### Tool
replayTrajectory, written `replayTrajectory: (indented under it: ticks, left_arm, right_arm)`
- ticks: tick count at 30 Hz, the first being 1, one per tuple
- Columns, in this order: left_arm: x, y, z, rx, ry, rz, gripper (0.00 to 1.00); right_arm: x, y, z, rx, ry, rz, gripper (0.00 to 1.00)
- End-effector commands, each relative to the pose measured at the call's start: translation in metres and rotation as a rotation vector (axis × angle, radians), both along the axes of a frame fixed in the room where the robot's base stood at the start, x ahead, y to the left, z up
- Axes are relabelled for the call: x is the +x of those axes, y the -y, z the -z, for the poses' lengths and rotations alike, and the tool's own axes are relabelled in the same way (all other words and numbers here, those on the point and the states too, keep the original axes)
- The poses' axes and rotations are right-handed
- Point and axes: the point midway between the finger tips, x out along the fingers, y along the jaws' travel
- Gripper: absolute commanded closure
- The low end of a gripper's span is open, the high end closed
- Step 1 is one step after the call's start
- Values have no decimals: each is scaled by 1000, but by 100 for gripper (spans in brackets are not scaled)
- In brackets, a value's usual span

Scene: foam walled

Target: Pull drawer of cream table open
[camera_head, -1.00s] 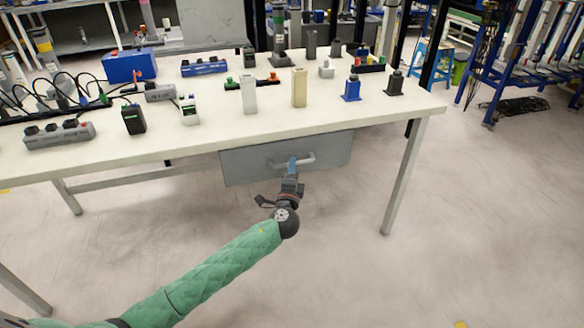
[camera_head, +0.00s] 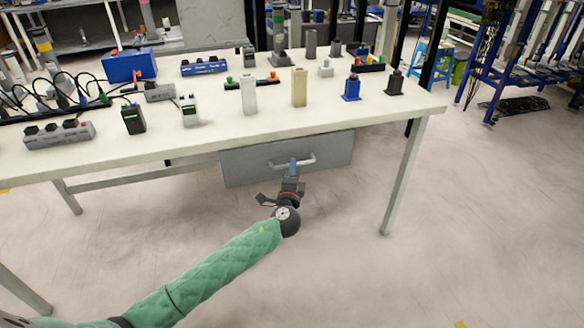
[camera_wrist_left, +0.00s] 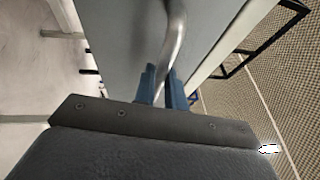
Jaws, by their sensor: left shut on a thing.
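The cream table (camera_head: 330,118) stands in the middle of the head view. Its grey drawer (camera_head: 240,165) hangs under the front edge and looks closed or nearly so. A curved metal handle (camera_head: 308,161) is on the drawer front. My left gripper (camera_head: 293,164) is at the handle. In the left wrist view, the blue fingers (camera_wrist_left: 162,88) of my left gripper are on both sides of the handle bar (camera_wrist_left: 174,38), shut on it. The drawer front (camera_wrist_left: 120,40) fills the upper middle of that view. My right gripper is not in view.
Several small objects stand on the tabletop, among them a white block (camera_head: 249,95), a cream block (camera_head: 299,87) and a grey power strip (camera_head: 60,134). A table leg (camera_head: 404,180) stands right of the drawer. The floor (camera_head: 350,270) in front is clear.

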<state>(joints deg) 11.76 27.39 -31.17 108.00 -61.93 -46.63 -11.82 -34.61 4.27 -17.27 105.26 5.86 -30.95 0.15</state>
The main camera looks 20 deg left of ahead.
Motion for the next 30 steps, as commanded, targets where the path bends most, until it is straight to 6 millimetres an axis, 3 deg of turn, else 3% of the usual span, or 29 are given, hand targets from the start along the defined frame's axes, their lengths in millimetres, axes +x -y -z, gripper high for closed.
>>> replayTrajectory:
  ticks: [5, 21, 30]
  left_arm:
    - [-27, 19, 2, -4, -3, 0, 100]
    - [-157, 106, 3, -4, -4, -1, 100]
    - [-195, 131, 2, -1, -4, -1, 100]
  right_arm:
    - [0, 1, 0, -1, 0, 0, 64]
    - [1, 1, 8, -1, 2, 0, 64]
    - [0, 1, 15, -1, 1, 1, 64]
